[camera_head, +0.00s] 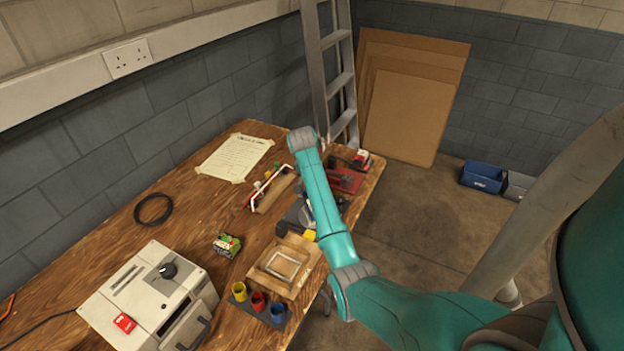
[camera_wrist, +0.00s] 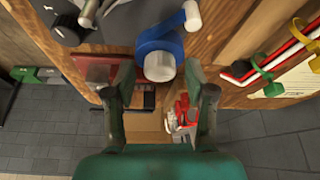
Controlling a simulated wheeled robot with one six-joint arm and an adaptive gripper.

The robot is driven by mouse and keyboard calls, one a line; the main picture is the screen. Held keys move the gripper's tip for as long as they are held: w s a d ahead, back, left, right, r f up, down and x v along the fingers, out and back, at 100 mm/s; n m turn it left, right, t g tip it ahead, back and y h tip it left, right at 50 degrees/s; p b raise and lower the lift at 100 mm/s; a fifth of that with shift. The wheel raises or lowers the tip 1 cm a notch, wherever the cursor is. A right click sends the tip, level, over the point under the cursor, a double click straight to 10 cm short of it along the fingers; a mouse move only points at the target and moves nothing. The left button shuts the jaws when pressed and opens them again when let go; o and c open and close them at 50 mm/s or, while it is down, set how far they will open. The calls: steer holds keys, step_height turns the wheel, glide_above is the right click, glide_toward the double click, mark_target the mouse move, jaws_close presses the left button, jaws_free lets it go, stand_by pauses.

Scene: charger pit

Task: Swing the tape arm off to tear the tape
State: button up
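In the wrist view a blue curved part with a pale round end (camera_wrist: 158,65) lies between the fingertips of my gripper (camera_wrist: 160,72). A pale lever (camera_wrist: 190,17) stands at its upper right. I cannot tell for sure whether this blue part is the tape arm, and no strip of tape shows clearly. My gripper is open, one finger on each side of the pale end, with gaps visible. In the head view my arm covers the gripper and most of this spot; only a grey-blue device (camera_head: 297,216) shows beside it on the bench.
The wooden bench (camera_head: 95,250) carries a grey machine (camera_head: 150,295), a green board (camera_head: 227,244), a wooden block with a metal frame (camera_head: 285,264), and yellow, red and blue cups (camera_head: 258,301). A bundle of rods with ties (camera_wrist: 270,62) lies right in the wrist view. A ladder (camera_head: 330,70) stands behind.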

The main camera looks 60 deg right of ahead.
steer(key=v, duration=1.2)
stand_by(0.6)
